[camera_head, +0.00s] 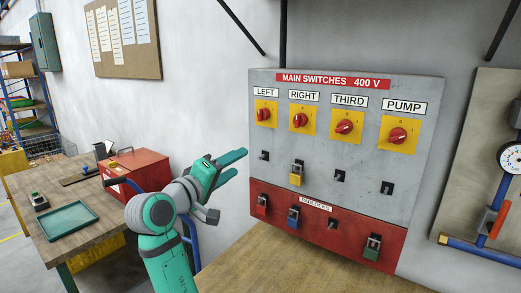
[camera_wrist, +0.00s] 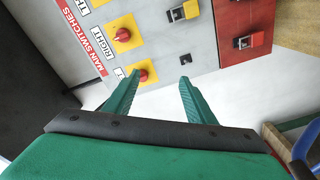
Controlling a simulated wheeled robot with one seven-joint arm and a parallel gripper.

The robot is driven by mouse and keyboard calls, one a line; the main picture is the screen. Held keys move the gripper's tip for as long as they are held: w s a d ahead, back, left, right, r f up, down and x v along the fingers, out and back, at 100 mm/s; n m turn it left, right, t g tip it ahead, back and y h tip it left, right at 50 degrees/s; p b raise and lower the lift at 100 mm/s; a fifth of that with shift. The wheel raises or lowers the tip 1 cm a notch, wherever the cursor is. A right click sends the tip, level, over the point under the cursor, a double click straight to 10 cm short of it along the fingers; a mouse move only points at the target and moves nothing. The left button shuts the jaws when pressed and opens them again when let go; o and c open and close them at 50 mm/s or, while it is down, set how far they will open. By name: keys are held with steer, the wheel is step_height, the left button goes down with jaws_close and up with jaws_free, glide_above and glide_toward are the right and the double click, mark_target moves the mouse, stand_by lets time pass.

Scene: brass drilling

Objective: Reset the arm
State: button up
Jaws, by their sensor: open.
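My gripper (camera_head: 239,164) is in front of the lower left of the grey switch panel (camera_head: 360,108), its fingers pointing toward it. In the wrist view my gripper (camera_wrist: 160,77) is open, with nothing between its green fingers. The panel has four red rotary switches on yellow plates: LEFT (camera_head: 264,115), RIGHT (camera_head: 300,120), THIRD (camera_head: 344,127) and PUMP (camera_head: 397,135). A yellow padlock (camera_head: 296,179) hangs below RIGHT; it also shows in the wrist view (camera_wrist: 185,11). The slots below LEFT, THIRD and PUMP have no padlock.
The red padlock strip holds red (camera_head: 262,207), blue (camera_head: 293,219) and green (camera_head: 371,253) padlocks; one hook (camera_head: 333,224) is empty. A wooden bench (camera_head: 270,262) lies below. A red toolbox (camera_head: 148,168) and green tray (camera_head: 68,220) stand on the left table, near my arm.

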steer(key=s+f+n+y, duration=0.1)
steer(key=s+f+y, duration=0.2)
steer(key=f, duration=1.4)
steer(key=s+f+n+y, duration=0.1)
steer(key=s+f+y, duration=0.2)
steer(key=f, duration=1.4)
steer(key=s+d+f+y, duration=0.1)
steer(key=s+f+y, duration=0.1)
steer(key=s+f, duration=0.75)
steer(key=s+d+f+m+y, duration=0.1)
steer(key=s+f, duration=0.3)
steer(key=s, duration=0.5)
steer(key=s+d+f+m+y, duration=0.1)
steer(key=s+f+m, duration=0.1)
steer(key=s+f, duration=0.5)
steer(key=s+d+r+m, duration=0.2)
steer(key=s+r, duration=0.2)
steer(key=s, duration=0.7)
steer(key=s+d+r+m, duration=0.2)
steer(key=s+r+m, duration=0.1)
steer(key=s, duration=0.8)
steer(key=shift+s+r+h, duration=0.35)
steer(key=shift+h, duration=0.05)
